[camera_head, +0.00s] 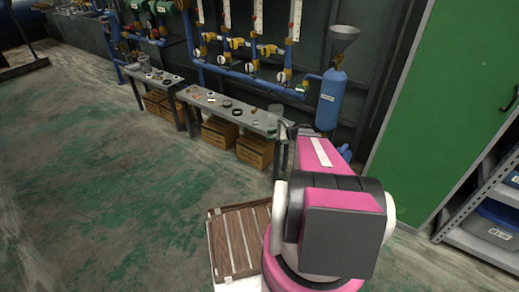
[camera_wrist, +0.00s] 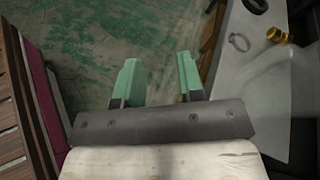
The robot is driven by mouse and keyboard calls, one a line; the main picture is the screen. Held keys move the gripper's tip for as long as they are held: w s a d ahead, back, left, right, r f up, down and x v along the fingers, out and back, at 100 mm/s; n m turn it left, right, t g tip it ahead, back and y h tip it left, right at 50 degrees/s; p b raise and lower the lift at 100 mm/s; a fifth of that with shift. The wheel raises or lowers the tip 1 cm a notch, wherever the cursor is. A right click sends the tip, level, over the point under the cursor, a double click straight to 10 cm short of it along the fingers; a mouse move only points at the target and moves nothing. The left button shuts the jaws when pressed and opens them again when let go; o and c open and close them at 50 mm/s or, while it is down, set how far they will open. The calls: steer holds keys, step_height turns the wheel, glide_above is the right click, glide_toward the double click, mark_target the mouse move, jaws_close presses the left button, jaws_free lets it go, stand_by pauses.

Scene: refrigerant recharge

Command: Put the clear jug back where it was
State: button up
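My gripper (camera_wrist: 157,75) shows in the wrist view with two green fingers apart and only floor visible between them. It is beside the edge of a grey bench top (camera_wrist: 252,75), which lies to the right of the fingers. In the head view my own arm mostly hides the gripper. A small pale vessel (camera_head: 275,110), perhaps the clear jug, stands at the right end of the bench (camera_head: 225,104), partly behind my arm. It is too small to identify for sure.
A ring clamp (camera_wrist: 239,42) and brass fittings (camera_wrist: 277,36) lie on the bench. Wooden crates (camera_head: 219,132) sit under it. A blue tank (camera_head: 331,100) with a funnel stands behind. A green cabinet (camera_head: 435,100) and shelf are at right. The floor at left is clear.

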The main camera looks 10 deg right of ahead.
steer(key=s+a+r+n+g+h, duration=0.3)
steer(key=s+a+n+h, duration=0.3)
steer(key=s+n, duration=0.3)
steer(key=s+a+r+n+g+h, duration=0.4)
steer(key=s+a+r+n+h, duration=0.1)
steer(key=s+n, duration=0.4)
steer(key=shift+s+a+n+h, duration=0.15)
steer(key=shift+a+n+h, duration=0.5)
steer(key=shift+n, duration=0.15)
steer(key=shift+f, duration=0.1)
